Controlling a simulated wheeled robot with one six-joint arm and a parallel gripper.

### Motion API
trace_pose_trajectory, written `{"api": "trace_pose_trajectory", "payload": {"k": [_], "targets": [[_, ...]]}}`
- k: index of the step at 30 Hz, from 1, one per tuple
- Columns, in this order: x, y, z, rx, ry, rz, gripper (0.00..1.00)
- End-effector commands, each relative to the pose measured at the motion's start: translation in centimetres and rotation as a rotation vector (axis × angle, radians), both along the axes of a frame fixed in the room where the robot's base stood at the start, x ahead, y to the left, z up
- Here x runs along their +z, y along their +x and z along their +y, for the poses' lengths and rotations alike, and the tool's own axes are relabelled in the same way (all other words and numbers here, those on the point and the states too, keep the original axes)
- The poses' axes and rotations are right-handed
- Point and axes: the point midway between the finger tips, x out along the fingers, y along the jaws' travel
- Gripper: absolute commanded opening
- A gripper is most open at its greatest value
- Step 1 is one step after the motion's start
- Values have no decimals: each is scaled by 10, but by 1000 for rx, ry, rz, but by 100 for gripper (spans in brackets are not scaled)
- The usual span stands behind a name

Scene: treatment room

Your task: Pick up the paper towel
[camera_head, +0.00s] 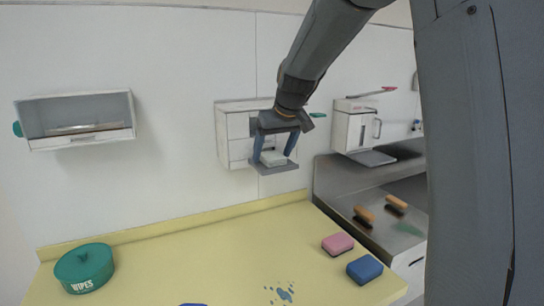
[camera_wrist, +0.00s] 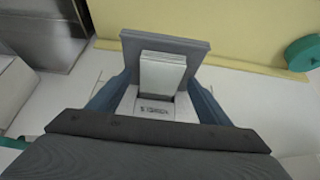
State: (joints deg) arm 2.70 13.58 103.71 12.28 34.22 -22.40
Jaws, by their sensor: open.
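The paper towel (camera_head: 272,158) is a small white folded stack on the grey tray (camera_head: 274,168) of a white wall dispenser (camera_head: 233,136). In the wrist view the paper towel (camera_wrist: 162,76) lies in the middle, on the grey tray (camera_wrist: 138,42), in front of the dispenser's lettered white face (camera_wrist: 153,109). My gripper (camera_head: 275,155) is open, with one blue finger on each side of the paper towel. In the wrist view my gripper (camera_wrist: 158,93) shows gaps between both fingers and the towel. My gripper hides part of the dispenser in the head view.
A yellow counter (camera_head: 190,262) lies below, with a green wipes tub (camera_head: 84,268), a pink sponge (camera_head: 338,244), a blue sponge (camera_head: 364,269) and a blue spill (camera_head: 284,294). A metal sink area with brushes (camera_head: 364,215) is right. An open wall box (camera_head: 78,115) hangs left.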

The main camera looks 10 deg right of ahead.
Motion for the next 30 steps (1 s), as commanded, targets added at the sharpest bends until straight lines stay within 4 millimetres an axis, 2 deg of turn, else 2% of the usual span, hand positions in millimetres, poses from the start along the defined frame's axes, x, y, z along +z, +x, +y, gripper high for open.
{"api": "trace_pose_trajectory", "payload": {"k": [6, 14, 25, 30], "targets": [[-1, 0, 0, 0, 0, 0, 72], [-1, 0, 0, 0, 0, 0, 29], [1, 0, 0, 0, 0, -1, 28], [10, 1, 0, 0, 1, -3, 28]]}}
